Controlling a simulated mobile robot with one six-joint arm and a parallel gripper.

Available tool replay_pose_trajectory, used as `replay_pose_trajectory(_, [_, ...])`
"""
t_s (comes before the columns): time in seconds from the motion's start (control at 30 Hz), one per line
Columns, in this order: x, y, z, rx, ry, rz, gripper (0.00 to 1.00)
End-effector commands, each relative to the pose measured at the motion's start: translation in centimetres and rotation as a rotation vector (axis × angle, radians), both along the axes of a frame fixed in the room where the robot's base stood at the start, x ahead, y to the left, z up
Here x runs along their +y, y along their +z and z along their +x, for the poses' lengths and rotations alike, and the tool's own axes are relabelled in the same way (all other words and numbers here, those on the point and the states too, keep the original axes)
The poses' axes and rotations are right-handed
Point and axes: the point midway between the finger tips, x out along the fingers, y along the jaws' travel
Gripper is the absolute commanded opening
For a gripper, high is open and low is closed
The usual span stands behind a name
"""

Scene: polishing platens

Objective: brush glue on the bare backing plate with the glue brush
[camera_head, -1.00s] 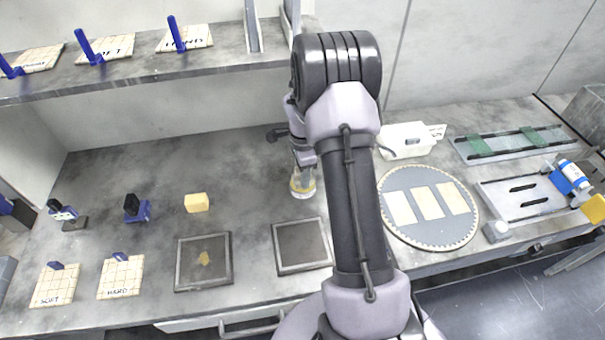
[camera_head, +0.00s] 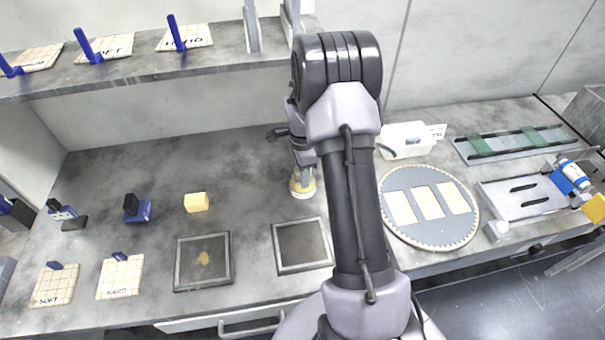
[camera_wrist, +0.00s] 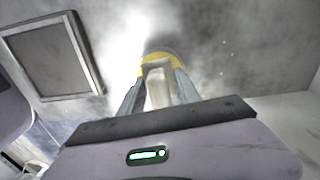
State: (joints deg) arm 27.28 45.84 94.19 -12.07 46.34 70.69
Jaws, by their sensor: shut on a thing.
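My gripper (camera_wrist: 157,72) is shut on a pale handle (camera_wrist: 157,92), taken to be the glue brush, and points down at the glue jar (camera_head: 302,188). The jar is clear with a yellow band, which also shows around the fingertips in the wrist view (camera_wrist: 176,58). The brush's bristles are hidden. A bare backing plate (camera_head: 303,246), dark grey with a raised frame, lies in front of the jar. A similar framed plate (camera_wrist: 52,58) shows at the upper left of the wrist view. Another framed plate (camera_head: 190,272) to the left carries a yellowish patch.
A yellow block (camera_head: 197,202) sits left of the jar. A round toothed platen (camera_head: 430,237) with three cream pads lies right of my arm. Labelled tiles (camera_head: 120,277) lie at front left. The bench between block and jar is clear.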

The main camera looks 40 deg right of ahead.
Motion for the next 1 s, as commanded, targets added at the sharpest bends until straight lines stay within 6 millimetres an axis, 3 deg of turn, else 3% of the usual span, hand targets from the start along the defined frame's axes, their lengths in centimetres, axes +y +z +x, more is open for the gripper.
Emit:
replay_pose_trajectory(0.27, [0.1,0.0,-0.1,0.004,0.0,0.001,0.07])
replay_pose_trajectory(0.83, [0.0,6.3,0.0,0.001,0.0,0.0,0.07])
replay_pose_trajectory(1.0, [0.0,7.1,0.0,0.001,0.0,0.0,0.07])
